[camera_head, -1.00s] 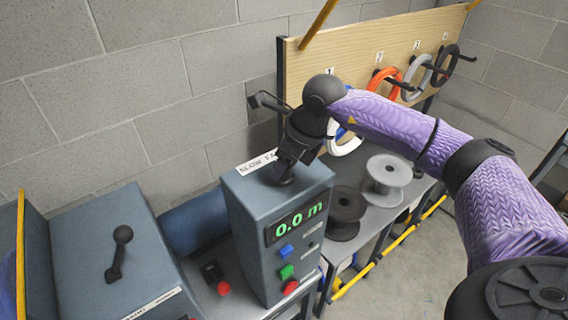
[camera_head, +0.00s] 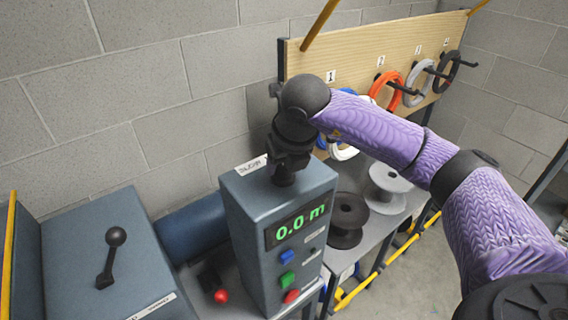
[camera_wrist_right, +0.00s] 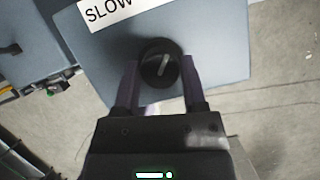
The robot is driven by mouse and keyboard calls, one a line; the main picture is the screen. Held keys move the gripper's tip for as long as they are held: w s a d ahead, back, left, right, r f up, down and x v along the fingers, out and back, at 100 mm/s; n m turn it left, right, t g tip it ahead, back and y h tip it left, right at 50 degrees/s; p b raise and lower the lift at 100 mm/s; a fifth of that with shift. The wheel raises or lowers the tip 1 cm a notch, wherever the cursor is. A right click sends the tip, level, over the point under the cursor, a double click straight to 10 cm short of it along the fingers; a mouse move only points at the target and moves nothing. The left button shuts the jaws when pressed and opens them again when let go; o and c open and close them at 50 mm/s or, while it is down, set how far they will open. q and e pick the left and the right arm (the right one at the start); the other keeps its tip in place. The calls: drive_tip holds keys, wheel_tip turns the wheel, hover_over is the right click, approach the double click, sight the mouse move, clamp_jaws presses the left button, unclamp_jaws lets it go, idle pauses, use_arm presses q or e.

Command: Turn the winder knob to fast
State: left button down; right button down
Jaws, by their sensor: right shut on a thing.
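The winder knob (camera_wrist_right: 160,63) is a round black knob with a pale pointer line, on top of the blue-grey winder box (camera_head: 281,208). In the right wrist view its pointer tilts slightly to the right of straight up. A white label reading "SLOW" (camera_wrist_right: 104,11) lies beyond the knob; the rest of the label is cut off there. My right gripper (camera_wrist_right: 160,82) is shut on the knob, one finger on each side. In the head view the right gripper (camera_head: 283,180) points down at the box top and hides the knob. My left gripper is not in view.
The box front has a green "0.0 m" display (camera_head: 299,221) and blue, green and red buttons. A lever (camera_head: 112,258) stands on a grey-blue cabinet to the left. Spools (camera_head: 388,189) sit on the bench to the right. Coils hang on a wooden board (camera_head: 352,60) behind.

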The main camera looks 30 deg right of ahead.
drive_tip(key=shift+r, duration=0.1)
idle(0.4)
drive_tip(key=shift+c, duration=0.7)
unclamp_jaws()
drive_tip(key=v, duration=0.9)
drive_tip(key=shift+r+b, duration=0.35)
drive_tip(key=shift+b, duration=0.05)
